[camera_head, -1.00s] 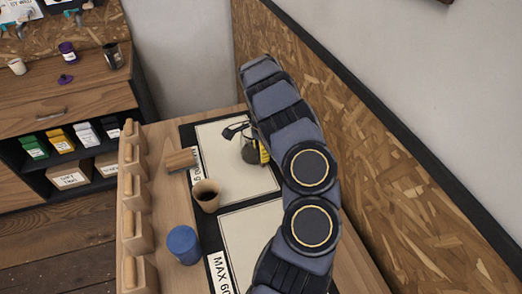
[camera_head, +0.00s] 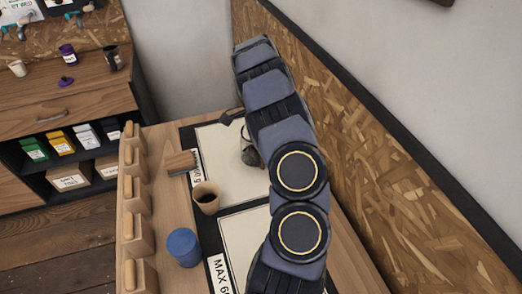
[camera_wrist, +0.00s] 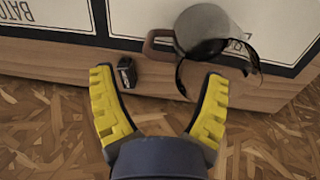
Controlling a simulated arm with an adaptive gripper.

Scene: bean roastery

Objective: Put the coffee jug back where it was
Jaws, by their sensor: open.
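The coffee jug (camera_head: 249,153) is clear glass with a dark part. It stands on the far pale panel (camera_head: 213,140) of the black-bordered mat, partly hidden by my arm in the head view. The jug is beyond the right finger, apart from the pads as far as I can tell. In the head view my arm hides most of the gripper.
A paper cup of dark liquid (camera_head: 206,197), a wooden block or brush (camera_head: 180,162) and a blue canister (camera_head: 184,247) stand left of my arm. Several wooden holders (camera_head: 132,205) line the table's left edge. A chipboard wall (camera_head: 370,150) rises close on the right.

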